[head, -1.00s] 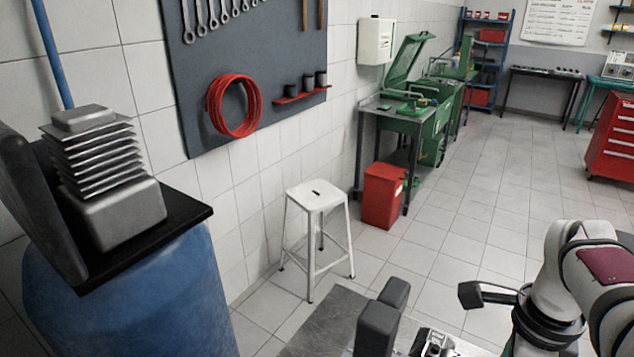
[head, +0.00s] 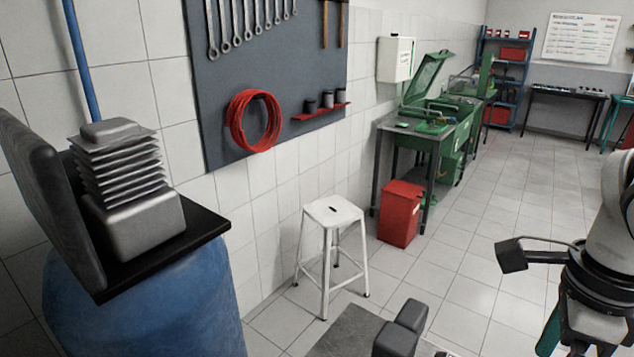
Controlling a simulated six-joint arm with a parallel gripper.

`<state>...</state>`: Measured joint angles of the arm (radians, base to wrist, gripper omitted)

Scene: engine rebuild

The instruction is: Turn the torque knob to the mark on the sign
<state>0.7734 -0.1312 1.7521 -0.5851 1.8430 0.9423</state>
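No torque knob can be made out in the head view. A white sign (head: 588,38) with rows of small text hangs on the far wall at the upper right; its text and any mark are too small to read. My arm shows at the right edge, with a dark bracketed part of it in front of the floor. My gripper's fingertips cannot be made out, as the arm runs off the frame.
A blue drum (head: 140,300) with a finned grey engine part (head: 130,200) stands at the left. A white stool (head: 333,213), a red bin (head: 400,213) and a green machine (head: 440,125) line the wall. Tiled floor is clear at centre right.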

